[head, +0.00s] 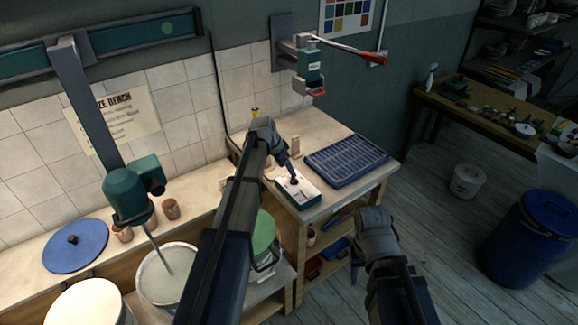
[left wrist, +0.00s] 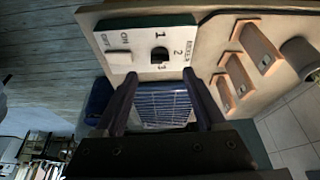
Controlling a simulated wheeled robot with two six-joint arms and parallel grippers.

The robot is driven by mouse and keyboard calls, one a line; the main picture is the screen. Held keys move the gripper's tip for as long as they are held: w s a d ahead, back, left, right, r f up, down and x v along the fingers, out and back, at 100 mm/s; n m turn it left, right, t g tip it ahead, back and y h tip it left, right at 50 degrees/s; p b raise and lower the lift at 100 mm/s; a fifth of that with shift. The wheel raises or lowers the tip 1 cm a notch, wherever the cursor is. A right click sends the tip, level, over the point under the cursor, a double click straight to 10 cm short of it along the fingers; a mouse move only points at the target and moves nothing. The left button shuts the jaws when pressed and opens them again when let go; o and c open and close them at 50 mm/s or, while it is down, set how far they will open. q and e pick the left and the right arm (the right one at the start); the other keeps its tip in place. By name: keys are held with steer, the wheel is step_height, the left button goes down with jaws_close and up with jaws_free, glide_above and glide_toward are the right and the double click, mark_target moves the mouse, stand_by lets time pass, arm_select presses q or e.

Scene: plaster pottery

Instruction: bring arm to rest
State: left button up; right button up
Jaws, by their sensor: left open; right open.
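My left gripper (head: 293,181) is over the white-topped control box (head: 301,198) on the bench. In the left wrist view its two fingers (left wrist: 163,103) stand apart with nothing between them, and the box (left wrist: 150,48) shows beyond the tips. Whether the fingertips touch the box is unclear. My right gripper (head: 355,267) hangs below its wrist in front of the bench shelves, small and dark; it is open and I see nothing held.
A blue slatted tray (head: 346,160) lies right of the box. A wall-mounted press (head: 310,68) with a red-handled lever overhangs the bench. A mixer (head: 130,192) and buckets (head: 167,275) stand left. A blue bin (head: 530,240) and white bucket (head: 467,181) stand on open floor right.

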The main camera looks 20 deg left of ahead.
arm_select(q)
steer(key=shift+s+a+r, duration=0.15)
steer(key=shift+s+r, duration=0.1)
steer(key=shift+r, duration=0.3)
arm_select(e)
steer(key=shift+r, duration=0.6)
arm_select(q)
steer(key=s+d+f+n+g+y, duration=0.1)
steer(key=s+d, duration=0.5)
steer(key=s, duration=0.5)
steer(key=s+d+f+n+g+y+b, duration=0.1)
steer(key=s+d, duration=0.6)
steer(key=s, duration=0.4)
steer(key=s+d+f+n+g+y, duration=0.1)
steer(key=s+d+g+y, duration=0.1)
steer(key=s+d, duration=0.4)
steer(key=s, duration=0.5)
steer(key=shift+d+f, duration=0.2)
steer(key=shift+d, duration=0.1)
arm_select(e)
steer(key=shift+f, duration=0.95)
